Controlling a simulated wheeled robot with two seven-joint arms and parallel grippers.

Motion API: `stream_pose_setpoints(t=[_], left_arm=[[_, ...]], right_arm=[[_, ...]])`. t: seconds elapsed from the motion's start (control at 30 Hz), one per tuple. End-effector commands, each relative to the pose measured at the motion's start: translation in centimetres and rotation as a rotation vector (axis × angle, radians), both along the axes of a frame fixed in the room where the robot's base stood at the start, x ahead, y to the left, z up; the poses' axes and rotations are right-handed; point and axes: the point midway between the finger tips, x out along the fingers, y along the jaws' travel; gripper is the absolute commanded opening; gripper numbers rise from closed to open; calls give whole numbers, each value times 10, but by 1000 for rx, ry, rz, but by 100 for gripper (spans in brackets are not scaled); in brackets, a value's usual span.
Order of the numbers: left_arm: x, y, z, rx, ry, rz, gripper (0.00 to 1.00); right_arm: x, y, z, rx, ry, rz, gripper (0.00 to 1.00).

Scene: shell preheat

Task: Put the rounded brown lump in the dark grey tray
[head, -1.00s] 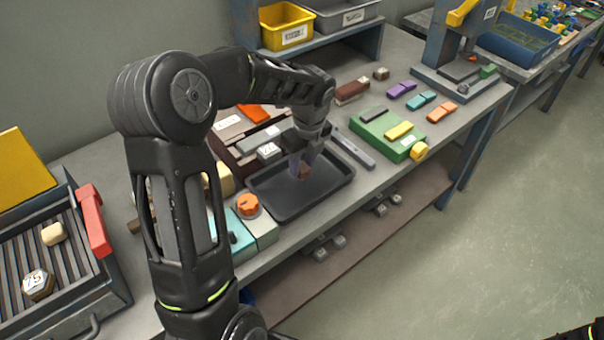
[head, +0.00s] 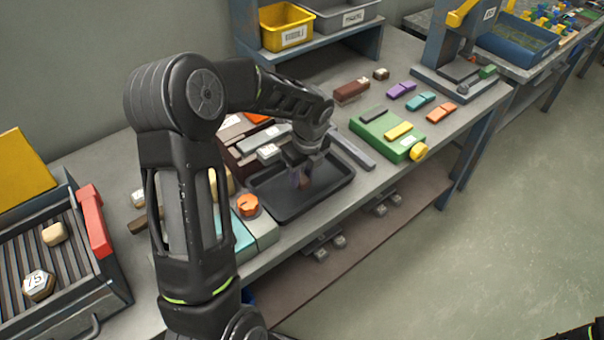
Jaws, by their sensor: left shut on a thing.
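The dark grey tray (head: 331,191) lies on the bench near its front edge. My left gripper (head: 303,181) points down over the tray, inside its outline, and is shut on the brown lump (head: 304,184). Only a small part of the lump shows between the fingers. I cannot tell whether the lump touches the tray floor.
A teal box with an orange knob (head: 247,205) stands left of the tray. A green block (head: 385,133) is to the right. A slatted bin with a red handle (head: 94,220) is at the left.

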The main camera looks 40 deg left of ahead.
Motion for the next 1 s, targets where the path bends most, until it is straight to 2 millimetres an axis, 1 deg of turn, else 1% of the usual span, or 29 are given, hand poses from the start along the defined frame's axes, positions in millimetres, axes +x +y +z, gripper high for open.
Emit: stream_pose_setpoints(t=[0.03, 0.07, 0.3, 0.57, 0.7, 0.77, 0.87, 1.0], left_arm=[[0, 0, -3, 0, 1, 0, 0], [0, 0, -2, 0, 1, 0, 34], [0, 0, -2, 0, 0, 0, 53], [0, 0, -1, 0, 0, 0, 54], [0, 0, 5, 0, -2, 1, 54], [0, -1, 12, 1, -3, 1, 54], [0, -3, 26, 2, -4, 1, 54], [-1, -7, 54, 2, -5, -1, 54]], right_arm=[[0, 0, -2, 0, 0, 0, 36], [0, 0, -1, 0, 0, 0, 36], [0, 0, -1, 0, 0, 0, 36], [0, 0, 0, 0, 0, 0, 36], [0, 0, 0, 0, 0, 0, 36], [0, 0, 0, 0, 0, 0, 36], [0, 0, -1, 0, 0, 0, 36], [0, 0, -2, 0, 0, 0, 36]])
